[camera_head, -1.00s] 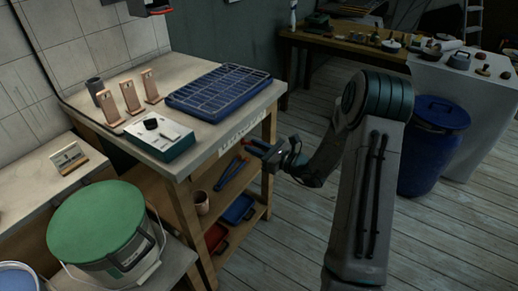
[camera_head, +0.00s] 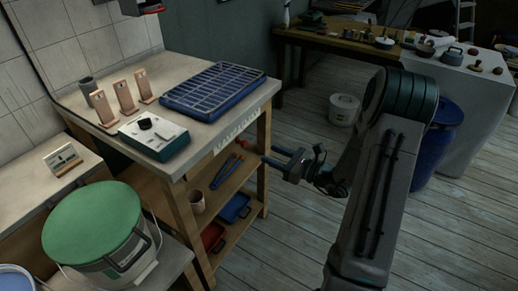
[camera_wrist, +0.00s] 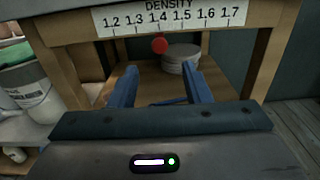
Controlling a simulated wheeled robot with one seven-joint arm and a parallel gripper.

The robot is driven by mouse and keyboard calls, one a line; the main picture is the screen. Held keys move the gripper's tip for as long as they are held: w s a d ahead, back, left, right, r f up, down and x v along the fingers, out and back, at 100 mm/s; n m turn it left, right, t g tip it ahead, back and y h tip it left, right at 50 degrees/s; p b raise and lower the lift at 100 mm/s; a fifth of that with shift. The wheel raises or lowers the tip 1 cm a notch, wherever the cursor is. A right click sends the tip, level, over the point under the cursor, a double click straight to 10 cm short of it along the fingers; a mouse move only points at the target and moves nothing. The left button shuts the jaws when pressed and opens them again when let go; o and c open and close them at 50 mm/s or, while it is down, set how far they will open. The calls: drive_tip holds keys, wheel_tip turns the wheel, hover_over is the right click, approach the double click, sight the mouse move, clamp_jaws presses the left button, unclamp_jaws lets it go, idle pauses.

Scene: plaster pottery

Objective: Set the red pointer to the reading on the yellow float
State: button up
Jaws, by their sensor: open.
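The red pointer's round knob (camera_wrist: 159,46) shows in the wrist view just below the density scale (camera_wrist: 172,16), under about 1.4. The scale is a white strip on the table's front edge, marked 1.2 to 1.7; it also shows small in the head view (camera_head: 238,130). My gripper (camera_wrist: 160,66) is open and empty, its two blue fingers left and right of the knob in the picture, with the knob apparently beyond the tips. In the head view my gripper (camera_head: 270,155) is in front of the table edge. I cannot make out the yellow float or its reading.
On the table (camera_head: 195,66) are a blue grid tray (camera_head: 214,90), a teal box (camera_head: 155,138) and wooden stands (camera_head: 125,92). A small card (camera_head: 63,159) stands left, above a green-lidded bucket (camera_head: 95,222). The lower shelf holds a cup (camera_head: 196,202) and tools.

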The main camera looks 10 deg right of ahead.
drive_tip(key=v, duration=0.5)
idle(0.3)
drive_tip(key=s+a+r+n+g+h+p, duration=0.2)
drive_tip(key=s+a+r+n+g+p, duration=0.4)
drive_tip(key=s+a+r+n+g, duration=0.7)
drive_tip(key=s+d+r+n+t+h+p, duration=0.1)
drive_tip(key=s+d+r+n+h+p, duration=0.1)
drive_tip(key=n, duration=0.5)
drive_tip(key=s+d+r+n+t+h+p, duration=0.2)
drive_tip(key=s+r+n+h+p, duration=0.3)
drive_tip(key=r+h, duration=0.3)
drive_tip(key=shift+s+d+r+n+h, duration=0.4)
drive_tip(key=shift+s+d+r+n, duration=0.25)
drive_tip(key=shift+n, duration=0.25)
idle(1.0)
